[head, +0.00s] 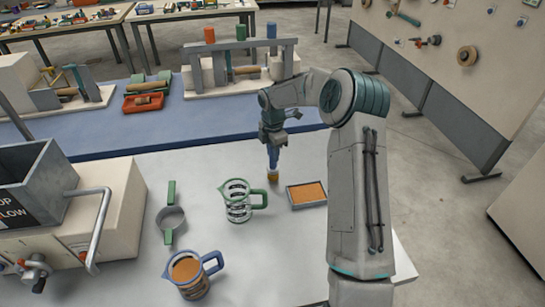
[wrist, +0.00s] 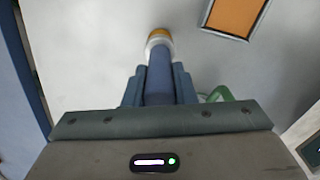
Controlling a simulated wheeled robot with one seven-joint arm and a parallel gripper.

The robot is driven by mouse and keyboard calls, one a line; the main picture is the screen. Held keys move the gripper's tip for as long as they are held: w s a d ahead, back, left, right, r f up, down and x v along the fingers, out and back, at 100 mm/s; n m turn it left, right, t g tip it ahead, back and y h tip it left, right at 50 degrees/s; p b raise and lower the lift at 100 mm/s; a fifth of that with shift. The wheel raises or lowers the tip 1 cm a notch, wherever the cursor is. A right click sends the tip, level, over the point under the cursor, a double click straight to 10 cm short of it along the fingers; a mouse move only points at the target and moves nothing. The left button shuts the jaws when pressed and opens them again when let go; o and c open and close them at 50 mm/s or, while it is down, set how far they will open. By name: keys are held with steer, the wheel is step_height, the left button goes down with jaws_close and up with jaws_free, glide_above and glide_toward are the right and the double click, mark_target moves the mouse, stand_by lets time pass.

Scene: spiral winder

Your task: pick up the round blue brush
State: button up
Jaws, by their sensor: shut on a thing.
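The round blue brush (head: 272,158) is upright in the head view, handle up and yellow-orange tip down, over the white table (head: 300,238). In the wrist view the brush (wrist: 159,80) points away from me, with a pale band before its yellow tip. My gripper (head: 273,139) is shut on its blue handle, and the fingers (wrist: 159,88) press it from both sides in the wrist view. I cannot tell whether the tip touches the table.
A shallow tray with an orange filling (head: 306,193) is just right of the brush. A green-handled jug (head: 238,203), a blue-rimmed jug (head: 190,272) and a green-handled strainer (head: 171,216) stand or lie to the left. A grey hopper machine (head: 40,185) is at far left.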

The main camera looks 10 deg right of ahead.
step_height(320, 180, up, 3)
steer(key=shift+r+b, duration=0.1)
steer(key=shift+b, duration=0.35)
steer(key=s+d+r+b, duration=0.1)
steer(key=d+r, duration=0.2)
steer(key=d, duration=0.2)
steer(key=s+d+r+b, duration=0.1)
steer(key=s+d+r, duration=0.1)
steer(key=d, duration=0.4)
steer(key=shift+s+r, duration=0.25)
steer(key=shift+r, duration=0.6)
